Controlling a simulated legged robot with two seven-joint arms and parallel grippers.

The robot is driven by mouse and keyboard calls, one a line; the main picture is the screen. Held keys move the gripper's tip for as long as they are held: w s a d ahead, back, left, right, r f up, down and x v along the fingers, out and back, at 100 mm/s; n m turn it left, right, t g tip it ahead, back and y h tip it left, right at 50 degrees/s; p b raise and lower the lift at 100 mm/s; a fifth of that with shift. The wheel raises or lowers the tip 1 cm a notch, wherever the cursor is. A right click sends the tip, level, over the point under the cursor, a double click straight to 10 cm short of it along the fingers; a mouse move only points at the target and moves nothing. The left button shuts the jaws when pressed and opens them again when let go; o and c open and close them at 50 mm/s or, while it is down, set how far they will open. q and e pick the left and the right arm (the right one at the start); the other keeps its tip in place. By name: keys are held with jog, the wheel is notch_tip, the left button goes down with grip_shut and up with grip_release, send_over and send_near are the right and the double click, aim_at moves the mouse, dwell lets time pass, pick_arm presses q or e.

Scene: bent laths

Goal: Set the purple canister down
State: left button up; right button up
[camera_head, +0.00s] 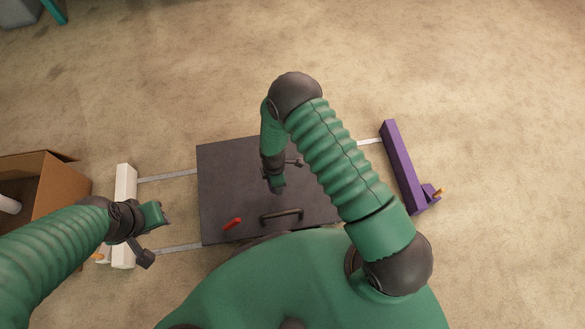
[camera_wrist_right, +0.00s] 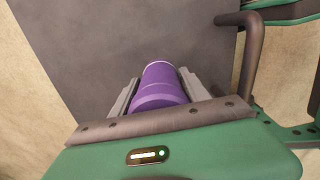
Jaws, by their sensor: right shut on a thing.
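The purple canister (camera_wrist_right: 160,84) shows in the right wrist view between the two grey fingers of my right gripper (camera_wrist_right: 155,92), which is shut on it. In the head view my right gripper (camera_head: 278,186) is over the dark grey board (camera_head: 226,178), and the canister is hidden there beneath the hand and arm. I cannot tell whether the canister touches the board. My left gripper (camera_head: 154,214) is at the left, near the white bar; its fingers do not show clearly.
A dark handle (camera_head: 282,215) and a red lever (camera_head: 233,224) are at the board's near edge. Metal rails join a white bar (camera_head: 125,185) at left and a purple bar (camera_head: 402,165) at right. A cardboard box (camera_head: 62,190) stands far left. The board's upper left is bare.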

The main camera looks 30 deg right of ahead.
jog(key=w+d+b, duration=0.1)
jog(key=d, duration=0.2)
jog(key=w+d+b, duration=0.1)
jog(key=d, duration=0.2)
jog(key=w+d+f+b, duration=0.1)
jog(key=d, duration=0.2)
jog(key=shift+w+d+f+b, duration=0.1)
jog(key=shift+w+d+b, duration=0.1)
jog(key=shift+d+b, duration=0.15)
jog(key=f+b, duration=0.1)
jog(key=f, duration=0.1)
jog(key=f+b, duration=0.1)
jog(key=b, duration=0.1)
jog(key=shift+d+f, duration=0.2)
jog(key=shift+f, duration=0.2)
jog(key=shift+r, duration=0.25)
grip_shut()
jog(key=shift+f, duration=0.2)
jog(key=o, duration=1.6)
grip_release()
